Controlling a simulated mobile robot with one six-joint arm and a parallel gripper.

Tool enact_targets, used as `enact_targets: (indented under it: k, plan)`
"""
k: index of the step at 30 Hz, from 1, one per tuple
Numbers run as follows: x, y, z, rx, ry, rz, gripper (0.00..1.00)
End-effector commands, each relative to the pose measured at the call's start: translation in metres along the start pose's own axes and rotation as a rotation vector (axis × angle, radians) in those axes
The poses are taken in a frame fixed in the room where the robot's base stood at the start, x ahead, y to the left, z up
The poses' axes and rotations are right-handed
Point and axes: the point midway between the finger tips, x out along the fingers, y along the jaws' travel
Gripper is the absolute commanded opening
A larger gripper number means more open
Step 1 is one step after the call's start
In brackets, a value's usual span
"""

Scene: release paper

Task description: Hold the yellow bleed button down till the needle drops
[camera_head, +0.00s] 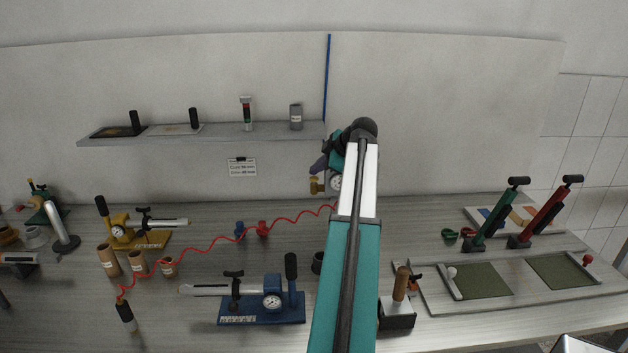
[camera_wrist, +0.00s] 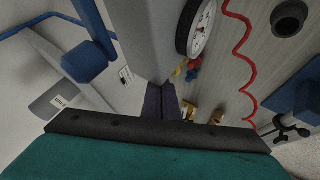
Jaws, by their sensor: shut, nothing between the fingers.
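My gripper (camera_head: 319,165) is shut and empty, with dark purple fingers close to the back wall, just above a small brass-yellow part (camera_head: 316,185). This part may be the bleed button; I cannot tell whether the fingers touch it. A round white gauge (camera_head: 336,183) is beside it, partly hidden by my arm. In the wrist view the shut fingers (camera_wrist: 161,95) are at the centre, the gauge (camera_wrist: 202,27) is at the upper right, and a small yellow piece (camera_wrist: 180,68) shows between them. The needle's reading is too small to tell.
A wall shelf (camera_head: 220,136) holds several small items left of my arm. A red coiled hose (camera_head: 208,247) runs across the bench. A yellow pump (camera_head: 140,232) and a blue pump (camera_head: 262,308) stand left; green and red levers (camera_head: 543,212) stand right.

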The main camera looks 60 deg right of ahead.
Motion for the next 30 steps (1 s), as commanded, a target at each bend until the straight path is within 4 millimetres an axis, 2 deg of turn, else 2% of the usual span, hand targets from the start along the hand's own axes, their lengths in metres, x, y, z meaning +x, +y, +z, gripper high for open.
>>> enact_targets:
  k: [30]
  plan:
    - [0.0054,-0.0051,0.0072,0.002,-0.007,-0.004,0.0]
